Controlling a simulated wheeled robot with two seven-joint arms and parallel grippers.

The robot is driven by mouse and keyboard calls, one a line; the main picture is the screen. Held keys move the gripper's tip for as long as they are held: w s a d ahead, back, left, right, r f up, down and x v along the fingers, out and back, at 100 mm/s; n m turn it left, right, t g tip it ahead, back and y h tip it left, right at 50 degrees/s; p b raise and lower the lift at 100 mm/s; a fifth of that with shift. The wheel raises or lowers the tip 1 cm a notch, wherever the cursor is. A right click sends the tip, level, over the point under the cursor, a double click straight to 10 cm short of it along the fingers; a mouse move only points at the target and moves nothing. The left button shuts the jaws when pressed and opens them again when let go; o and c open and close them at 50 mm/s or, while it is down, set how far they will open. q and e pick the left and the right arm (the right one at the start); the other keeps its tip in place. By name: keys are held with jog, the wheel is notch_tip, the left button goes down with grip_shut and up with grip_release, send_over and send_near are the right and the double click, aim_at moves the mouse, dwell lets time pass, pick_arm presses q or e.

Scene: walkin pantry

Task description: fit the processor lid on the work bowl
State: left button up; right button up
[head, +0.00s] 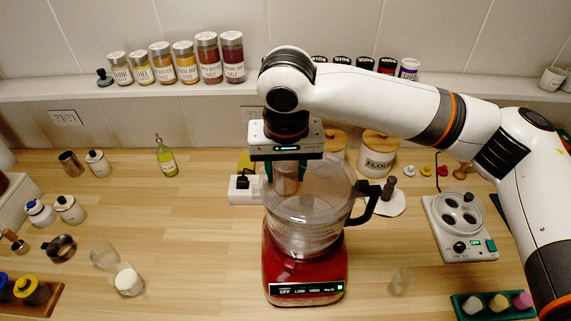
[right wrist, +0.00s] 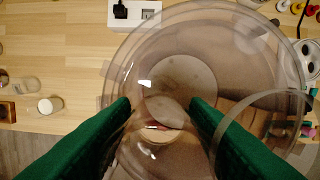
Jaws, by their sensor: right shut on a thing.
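The clear processor lid (head: 325,181) is a wide round disc with a feed tube. My right gripper (head: 285,176) points down and is shut on the lid's tube. The lid is at the top of the clear work bowl (head: 303,238), which sits on the red processor base (head: 304,282). The dark handle (head: 366,200) is at the right. I cannot tell whether the rims touch, as both parts are transparent. In the right wrist view the green fingers (right wrist: 160,108) flank the tube and the lid (right wrist: 236,70) spreads beyond them. My left gripper is out of view.
A white power strip (head: 240,190) lies left of the bowl. A flour canister (head: 377,153) stands behind, to the right. A white appliance with round wells (head: 460,222) is at the right.

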jog(key=shift+f+b, duration=0.3)
jog(key=shift+f, duration=0.75)
jog(key=o, duration=1.2)
jog(key=shift+r, duration=0.1)
jog(key=r+b, duration=0.1)
jog(key=r, duration=0.3)
jog(key=s+r, duration=0.1)
jog(key=r, duration=0.3)
jog(key=r+b, duration=0.1)
jog(key=r, duration=0.2)
jog(key=shift+s+r+b, duration=0.35)
jog(key=shift+s+r, duration=0.05)
jog(key=shift+f, duration=0.1)
